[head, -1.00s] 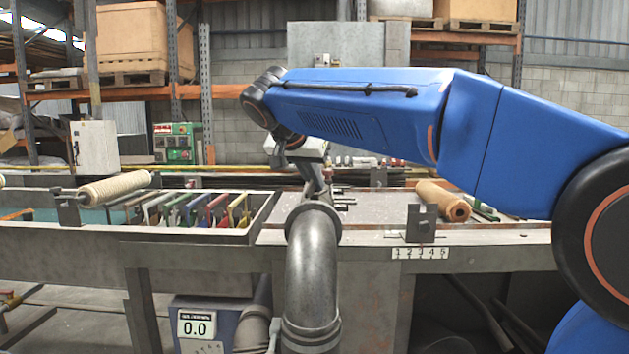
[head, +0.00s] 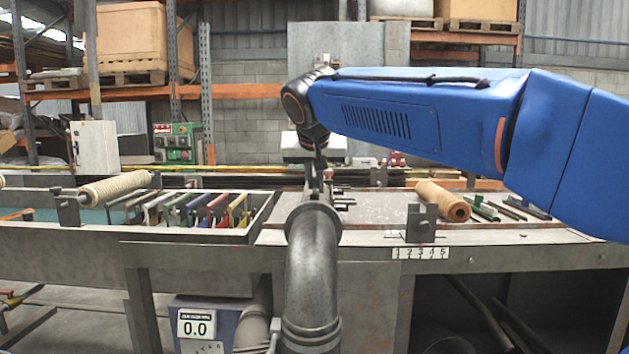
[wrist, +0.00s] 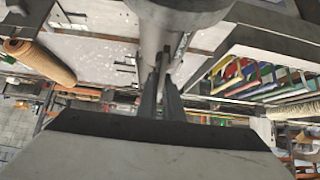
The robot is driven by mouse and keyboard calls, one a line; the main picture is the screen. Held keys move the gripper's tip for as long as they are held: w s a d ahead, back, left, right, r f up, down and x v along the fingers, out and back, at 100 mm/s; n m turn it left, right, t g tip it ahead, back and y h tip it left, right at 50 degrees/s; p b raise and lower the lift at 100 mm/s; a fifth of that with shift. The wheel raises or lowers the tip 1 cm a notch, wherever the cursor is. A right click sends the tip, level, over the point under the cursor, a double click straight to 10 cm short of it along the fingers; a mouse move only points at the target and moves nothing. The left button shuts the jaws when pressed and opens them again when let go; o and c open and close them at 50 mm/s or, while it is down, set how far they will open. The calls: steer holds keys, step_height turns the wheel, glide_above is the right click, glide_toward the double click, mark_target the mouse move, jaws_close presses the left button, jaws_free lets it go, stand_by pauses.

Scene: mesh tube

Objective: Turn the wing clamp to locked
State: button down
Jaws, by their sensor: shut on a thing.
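My gripper (head: 316,188) points down behind the top of the grey pipe elbow (head: 313,265), which hides its fingertips in the head view. In the wrist view my gripper (wrist: 166,82) has its two dark fingers close together, shut on a thin dark piece, the wing of the wing clamp (wrist: 166,57). The clamp sits by the grey round pipe; most of it is hidden by the fingers and the pipe. Its lock position cannot be read from these views.
A rack of coloured frames (head: 200,210) stands left of the pipe. A tan roll (head: 441,200) lies to the right, behind an upright metal bracket (head: 421,222). A display (head: 197,323) reading 0.0 is below. The bench top (head: 375,207) between pipe and roll is mostly clear.

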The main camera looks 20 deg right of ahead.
steer(key=c, duration=1.9)
jaws_free()
steer(key=v, duration=1.7)
steer(key=shift+s+r, duration=0.15)
steer(key=s+d+f+n+g+y, duration=0.1)
steer(key=s+d+f, duration=0.2)
steer(key=s+f, duration=0.4)
steer(key=s+d+f+n+g, duration=0.1)
steer(key=s+d+f, duration=0.3)
steer(key=f, duration=1.9)
steer(key=s+d+f+n+g+y, duration=0.1)
steer(key=s+d+f, duration=0.2)
steer(key=s+f, duration=0.7)
steer(key=shift+s+d+f+g+y, duration=0.1)
steer(key=shift+f+g, duration=0.05)
steer(key=shift+f, duration=0.85)
steer(key=shift+s+d+f+g+y, duration=0.1)
steer(key=shift+f, duration=0.95)
steer(key=shift+s+d+f+g+y, duration=0.1)
steer(key=shift+d+f+g, duration=0.05)
steer(key=shift+f, duration=0.85)
